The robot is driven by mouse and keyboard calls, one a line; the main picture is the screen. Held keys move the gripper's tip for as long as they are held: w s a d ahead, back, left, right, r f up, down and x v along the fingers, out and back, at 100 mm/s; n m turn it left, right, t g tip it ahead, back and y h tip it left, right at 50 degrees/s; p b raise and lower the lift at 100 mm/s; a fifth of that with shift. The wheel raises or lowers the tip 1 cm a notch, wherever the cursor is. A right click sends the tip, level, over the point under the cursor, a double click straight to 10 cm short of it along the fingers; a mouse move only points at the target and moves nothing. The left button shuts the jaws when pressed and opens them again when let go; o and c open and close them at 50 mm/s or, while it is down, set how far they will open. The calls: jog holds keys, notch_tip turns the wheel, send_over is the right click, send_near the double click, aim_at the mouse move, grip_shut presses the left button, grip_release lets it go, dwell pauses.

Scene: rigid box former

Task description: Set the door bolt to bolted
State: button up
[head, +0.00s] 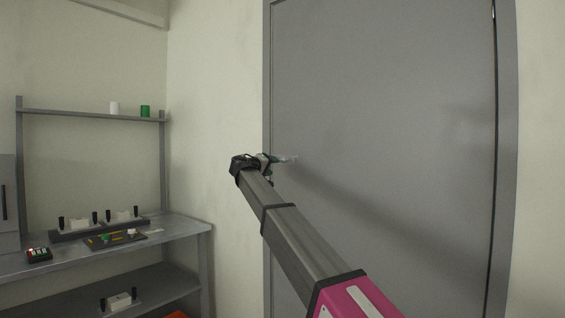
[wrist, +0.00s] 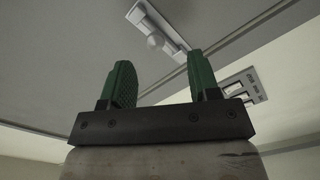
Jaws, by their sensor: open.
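The grey door (head: 390,120) fills the right of the head view and is closed in its frame. The door bolt (wrist: 172,28) is a pale plate with a rounded knob (wrist: 155,41), seen at the top of the wrist view. In the head view a small pale part of the bolt (head: 288,159) shows near the door's left edge. My gripper (wrist: 160,62) has two green fingers, open and empty. The knob appears ahead of the gap between the fingertips, apart from them. In the head view my gripper (head: 270,160) is partly hidden by my arm. Whether the bolt is thrown, I cannot tell.
A metal workbench (head: 190,228) with fixtures and a tray (head: 100,243) stands at the left. A shelf (head: 70,113) above holds a white and a green cylinder.

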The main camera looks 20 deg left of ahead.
aim_at(282, 160)
jog(key=w+d, duration=0.1)
jog(key=w, duration=0.2)
jog(key=w+r, duration=0.1)
jog(key=w, duration=0.2)
jog(key=w+d+r, duration=0.1)
jog(key=w, duration=0.2)
jog(key=shift+w+d, duration=0.3)
